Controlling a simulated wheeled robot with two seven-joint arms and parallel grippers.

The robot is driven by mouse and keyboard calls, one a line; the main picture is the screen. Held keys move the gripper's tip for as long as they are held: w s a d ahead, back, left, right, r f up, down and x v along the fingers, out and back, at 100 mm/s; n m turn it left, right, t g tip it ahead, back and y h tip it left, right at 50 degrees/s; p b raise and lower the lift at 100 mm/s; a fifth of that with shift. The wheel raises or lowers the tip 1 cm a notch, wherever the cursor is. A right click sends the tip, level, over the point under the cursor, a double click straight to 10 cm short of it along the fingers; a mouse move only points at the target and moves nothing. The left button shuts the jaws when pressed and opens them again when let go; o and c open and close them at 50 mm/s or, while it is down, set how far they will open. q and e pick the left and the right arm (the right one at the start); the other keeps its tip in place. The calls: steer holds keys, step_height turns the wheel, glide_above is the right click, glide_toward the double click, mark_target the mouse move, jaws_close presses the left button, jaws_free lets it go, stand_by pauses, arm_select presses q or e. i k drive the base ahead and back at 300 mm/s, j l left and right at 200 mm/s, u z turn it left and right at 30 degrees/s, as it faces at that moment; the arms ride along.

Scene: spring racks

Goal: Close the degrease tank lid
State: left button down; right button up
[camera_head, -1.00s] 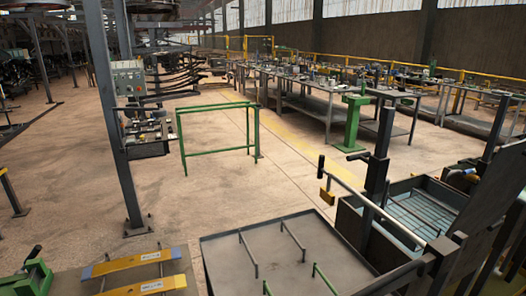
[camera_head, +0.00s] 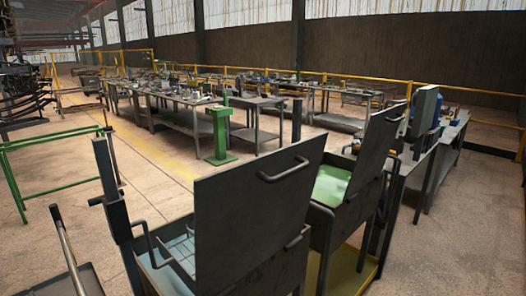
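Two tanks stand side by side with their lids raised; I cannot tell from the frame which is the degrease tank. The nearer tank (camera_head: 148,272) has a pale blue interior, and its large dark grey lid (camera_head: 240,225) stands upright with a bar handle (camera_head: 283,170) near its top right corner. The tank behind it to the right holds a bright green surface (camera_head: 331,184), and its dark lid (camera_head: 374,145) is also raised, with a smaller handle (camera_head: 398,113). The near lid hides much of both tanks. Neither of my grippers is in view.
A dark post (camera_head: 112,200) stands left of the near tank, and a grey bar (camera_head: 68,248) rises at lower left. A green frame (camera_head: 55,187) stands at left. A green pedestal (camera_head: 220,137) and workbenches (camera_head: 180,102) are behind.

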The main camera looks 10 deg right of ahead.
mark_target(381, 130)
steer(key=l+z, duration=0.4)
steer(key=i+l+z, duration=0.2)
steer(key=l+z, duration=0.15)
steer(key=l, duration=0.2)
steer(key=k+j+u, duration=0.1)
steer(key=j, duration=0.2)
steer(key=k+j, duration=0.2)
steer(key=i+l+u, duration=0.25)
steer(key=i+u, duration=0.2)
steer(key=i+l+u, duration=0.3)
steer(key=u, duration=0.2)
steer(key=l, duration=0.1)
